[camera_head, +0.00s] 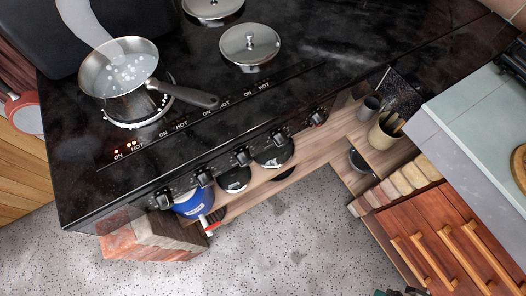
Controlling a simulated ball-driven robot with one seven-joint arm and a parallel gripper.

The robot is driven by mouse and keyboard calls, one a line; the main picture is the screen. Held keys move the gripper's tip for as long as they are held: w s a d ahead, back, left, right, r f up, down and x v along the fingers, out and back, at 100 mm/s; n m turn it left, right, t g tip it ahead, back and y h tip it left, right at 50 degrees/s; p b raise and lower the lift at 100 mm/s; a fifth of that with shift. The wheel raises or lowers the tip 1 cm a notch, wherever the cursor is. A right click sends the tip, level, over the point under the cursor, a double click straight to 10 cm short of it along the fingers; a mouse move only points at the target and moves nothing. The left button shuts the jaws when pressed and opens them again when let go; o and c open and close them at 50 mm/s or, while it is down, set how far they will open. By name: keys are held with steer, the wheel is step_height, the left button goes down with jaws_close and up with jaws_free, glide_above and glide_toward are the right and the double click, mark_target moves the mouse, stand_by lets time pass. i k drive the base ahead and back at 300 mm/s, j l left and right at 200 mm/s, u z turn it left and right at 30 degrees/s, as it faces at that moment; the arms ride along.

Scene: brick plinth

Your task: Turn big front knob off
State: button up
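A black stovetop (190,133) fills the upper left and middle. A row of several dark knobs lines its front edge: the leftmost knob (163,200), then a second (203,177), a middle one (241,157), another (279,138), and the rightmost (318,117). Which one is the big front knob is not clear. A steel pan (128,88) with bubbling liquid stands on the left front burner. Small red lights glow by the leftmost ON and HOT labels (125,150). The knobs' pointer settings are too small to read. My gripper is not in view.
Below the knobs, a wooden shelf (312,150) holds a blue container (193,203) and dark bowls (234,179). Lidded covers (250,45) sit on the back burners. A brick block (150,238) is lower left. A wooden drawer unit (440,245) stands right. Speckled floor (290,240) is open in front.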

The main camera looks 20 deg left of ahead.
mark_target(165, 202)
steer(key=u, duration=1.45)
steer(key=k+j+u, duration=0.35)
steer(key=k+j, duration=0.1)
